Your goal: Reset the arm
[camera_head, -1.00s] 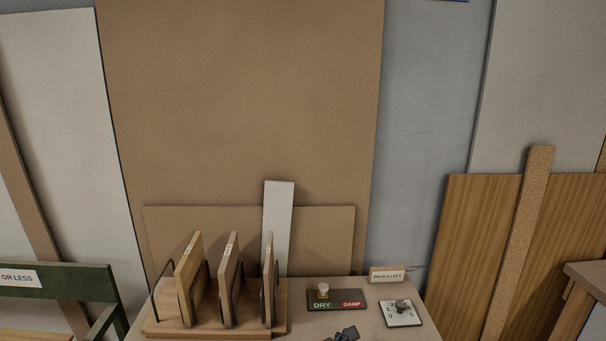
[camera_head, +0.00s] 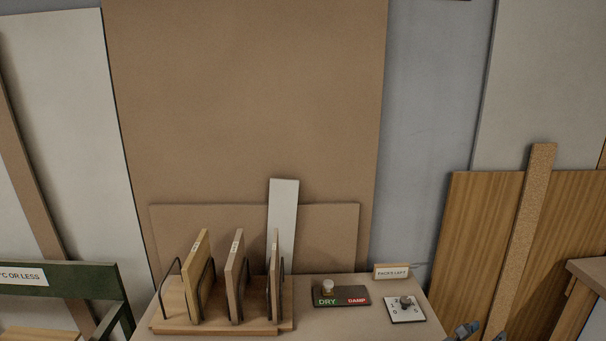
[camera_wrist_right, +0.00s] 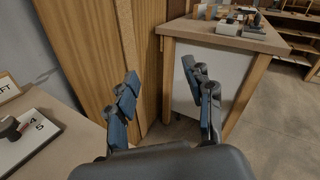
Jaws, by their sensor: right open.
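My right gripper (camera_wrist_right: 165,105) is open and empty in the right wrist view, its two fingers apart with the floor and a wooden bench behind them. In the head view my right gripper (camera_head: 484,332) shows only by its fingertips at the bottom edge, just right of the table's corner. It touches nothing that I can see. My left gripper is in neither view.
The table (camera_head: 375,325) bears a wooden rack (camera_head: 215,326) with 3 upright panels, a DRY/DAMP slider (camera_head: 341,297), a numbered dial (camera_head: 405,309) and a "PACKS LEFT" sign (camera_head: 391,272). A workbench (camera_wrist_right: 225,38) stands beyond the gripper. Boards (camera_head: 245,110) lean on the wall.

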